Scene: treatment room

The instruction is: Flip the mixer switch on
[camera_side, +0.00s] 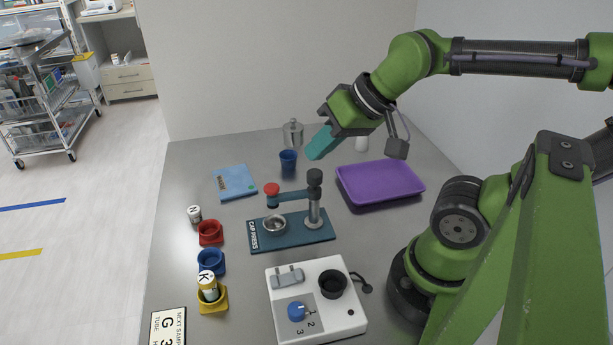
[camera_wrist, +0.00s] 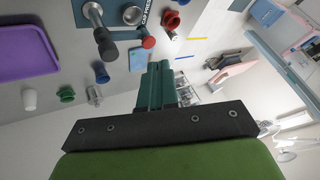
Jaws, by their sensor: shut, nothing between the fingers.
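The mixer (camera_side: 340,315) is a white box at the front of the table in the side view. It has a blue knob (camera_side: 296,311) beside the marks 1, 2 and 3, a black round cup (camera_side: 332,284) and a grey raised part (camera_side: 287,278). I cannot tell which part is the switch, nor its setting. My gripper (camera_side: 313,153) is shut and empty, with teal fingers, high above the back of the table and far from the mixer. Its fingers also show in the wrist view (camera_wrist: 161,66), where the mixer is not seen.
A cap press (camera_side: 290,238) stands between my gripper and the mixer, its post rising. A purple tray (camera_side: 381,183) lies to the right. A blue cup (camera_side: 288,160), a glass bottle (camera_side: 293,133) and a blue packet (camera_side: 235,182) are behind. Coloured holders (camera_side: 211,262) line the left.

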